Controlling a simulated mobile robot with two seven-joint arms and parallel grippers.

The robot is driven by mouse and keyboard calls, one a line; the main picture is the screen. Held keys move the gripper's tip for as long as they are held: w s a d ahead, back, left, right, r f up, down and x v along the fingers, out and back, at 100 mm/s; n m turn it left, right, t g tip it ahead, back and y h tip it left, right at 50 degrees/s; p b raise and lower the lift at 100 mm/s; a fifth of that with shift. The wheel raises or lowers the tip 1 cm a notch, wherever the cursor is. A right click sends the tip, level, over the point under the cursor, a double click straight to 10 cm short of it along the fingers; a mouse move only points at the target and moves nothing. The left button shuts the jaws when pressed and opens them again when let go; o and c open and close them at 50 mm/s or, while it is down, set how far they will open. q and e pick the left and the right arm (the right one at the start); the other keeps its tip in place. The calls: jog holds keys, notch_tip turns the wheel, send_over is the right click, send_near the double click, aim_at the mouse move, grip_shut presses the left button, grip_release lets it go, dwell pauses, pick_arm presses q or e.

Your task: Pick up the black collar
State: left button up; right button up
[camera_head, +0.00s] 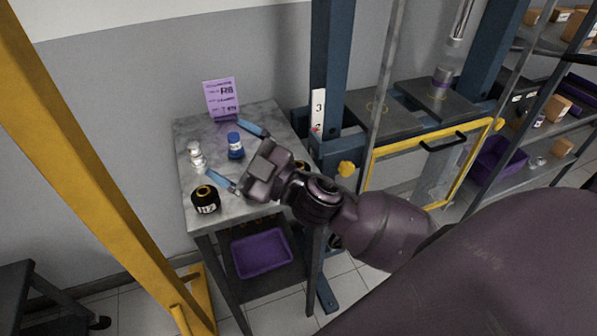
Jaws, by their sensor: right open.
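A round black piece with a brassy top and a white label (205,199) stands at the front left of the grey table; it looks like the black collar. My right gripper (224,147) reaches over the table from the right, with its two blue-grey fingers spread wide. The black piece is just outside the nearer finger, apart from the jaws. A blue piece with a white label (235,146) stands between the fingers, and nothing appears gripped. Another dark piece (301,165) is mostly hidden behind my right wrist. My left gripper is not in view.
A silver-white piece (195,154) stands at the table's left side. A purple sign (221,99) stands at the back. A purple tray (262,254) is on the lower shelf. A blue press frame with a yellow guard (372,188) borders the table's right; a yellow post (95,155) rises at left.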

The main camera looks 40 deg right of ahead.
jog(key=a+r+n+g+y, duration=0.1)
jog(key=a+n+g+y, duration=0.3)
jog(key=n+g+y, duration=0.3)
jog(key=n+g+h, duration=0.8)
jog(key=g+h, duration=0.4)
jog(key=h, duration=0.6)
send_over(298, 164)
notch_tip(298, 164, down, 6)
jog(key=shift+w+a+r, duration=0.1)
jog(key=shift+a, duration=0.05)
jog(key=shift+f, duration=5.45)
jog(key=shift+s, duration=0.2)
jog(key=c, duration=1.1)
jog(key=shift+r, duration=0.1)
jog(key=shift+c, duration=0.8)
jog(key=shift+r, duration=0.1)
